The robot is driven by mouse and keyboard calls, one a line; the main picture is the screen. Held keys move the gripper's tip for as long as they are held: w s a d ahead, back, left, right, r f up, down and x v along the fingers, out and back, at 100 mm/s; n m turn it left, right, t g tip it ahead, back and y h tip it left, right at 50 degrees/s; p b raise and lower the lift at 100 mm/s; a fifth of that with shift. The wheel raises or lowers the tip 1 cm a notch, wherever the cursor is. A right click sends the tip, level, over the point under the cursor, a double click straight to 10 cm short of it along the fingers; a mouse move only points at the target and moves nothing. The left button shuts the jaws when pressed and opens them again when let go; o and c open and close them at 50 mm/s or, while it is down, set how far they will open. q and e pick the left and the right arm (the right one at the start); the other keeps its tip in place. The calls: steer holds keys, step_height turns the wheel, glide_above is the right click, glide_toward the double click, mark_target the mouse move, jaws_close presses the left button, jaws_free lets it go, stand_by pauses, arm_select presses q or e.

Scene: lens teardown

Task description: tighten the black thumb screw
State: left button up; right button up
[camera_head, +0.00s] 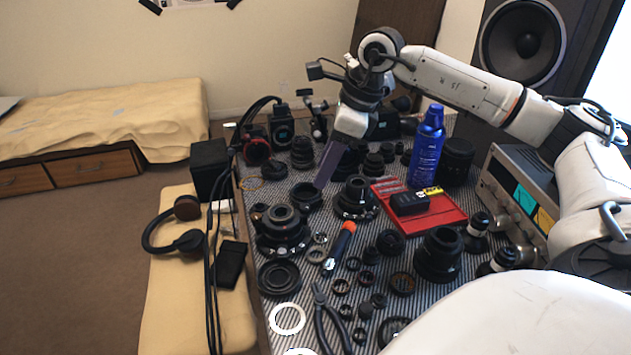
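My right arm comes in from the right. Its gripper (322,182) points down over the middle of the striped table, with its dark fingers above the lens parts. The fingers show edge-on as one flat shape, so I cannot tell whether they are open or shut. Near the fingertips are a black lens ring (306,197) and a black lens assembly with a mount (356,197). A larger lens assembly (283,230) stands nearer the front. I cannot make out the black thumb screw among the many small black parts. My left gripper is not in view.
The striped table (262,196) is crowded. A blue spray can (428,148) stands upright behind a red tray (437,218). An orange-handled screwdriver (340,243) and black pliers (329,325) lie in front. Headphones (178,230) and cables are on the left bench.

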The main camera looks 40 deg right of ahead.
mark_target(306, 205)
steer(key=w+a+r+n+g+h, duration=0.15)
steer(key=w+n+g, duration=0.25)
steer(key=n, duration=0.8)
steer(key=f, duration=1)
steer(key=shift+s+a+f, duration=0.1)
steer(key=shift+a+f, duration=0.15)
steer(key=shift+f, duration=0.15)
steer(key=shift+c, duration=0.3)
jaws_close()
